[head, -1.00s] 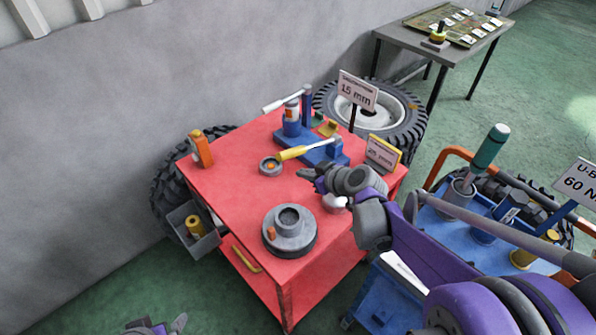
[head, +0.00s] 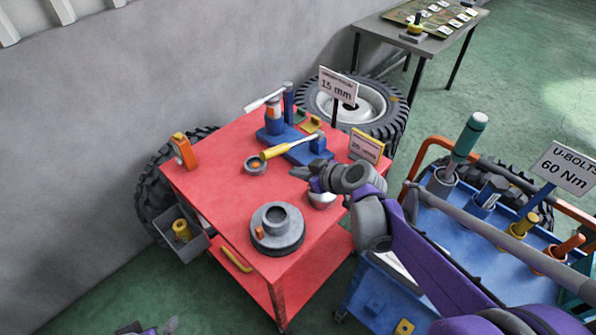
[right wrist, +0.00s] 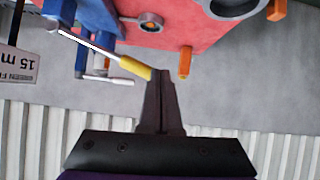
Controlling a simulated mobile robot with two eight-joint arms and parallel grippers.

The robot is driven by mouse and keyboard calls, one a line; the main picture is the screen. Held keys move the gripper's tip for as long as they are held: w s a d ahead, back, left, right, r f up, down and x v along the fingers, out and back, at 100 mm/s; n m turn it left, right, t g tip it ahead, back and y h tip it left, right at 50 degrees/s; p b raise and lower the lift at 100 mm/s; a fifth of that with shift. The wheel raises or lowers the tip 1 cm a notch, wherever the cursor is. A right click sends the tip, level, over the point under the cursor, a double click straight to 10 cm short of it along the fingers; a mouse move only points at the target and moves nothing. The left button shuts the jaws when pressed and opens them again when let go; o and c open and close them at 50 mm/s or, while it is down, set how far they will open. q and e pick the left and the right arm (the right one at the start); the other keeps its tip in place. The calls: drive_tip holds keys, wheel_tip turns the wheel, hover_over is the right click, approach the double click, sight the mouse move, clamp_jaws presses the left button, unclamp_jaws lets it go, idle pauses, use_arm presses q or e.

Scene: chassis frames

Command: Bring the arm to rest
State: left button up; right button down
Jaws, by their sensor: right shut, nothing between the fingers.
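My right arm (head: 400,240) comes in from the lower right of the head view. My right gripper (head: 303,172) is above the right part of the red cart top (head: 205,165). In the right wrist view its fingers (right wrist: 160,85) are together with nothing between them. A yellow-handled tool (head: 278,151) lies near it, across a blue stand (head: 300,155); the tool also shows in the right wrist view (right wrist: 135,68). A small part of my left gripper (head: 148,328) shows at the bottom edge of the head view; its fingers are not clear.
A grey round hub part (head: 277,230), a small ring (head: 255,166) and an orange block (head: 184,151) stand on the red cart. A blue cart (head: 440,215) with tools and a "60 Nm" sign (head: 565,168) is at the right.

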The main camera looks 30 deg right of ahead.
idle(0.4)
drive_tip(key=s+a+f+m+g+h, duration=0.1)
drive_tip(key=s+a, duration=0.3)
drive_tip(key=s, duration=0.5)
drive_tip(key=s+a+f+m+g+h, duration=0.2)
drive_tip(key=s+a+f+m+g, duration=0.1)
drive_tip(key=s, duration=0.7)
drive_tip(key=shift+s+a+f+g, duration=0.25)
drive_tip(key=shift+a+f+g, duration=0.2)
drive_tip(key=shift+f+g, duration=0.35)
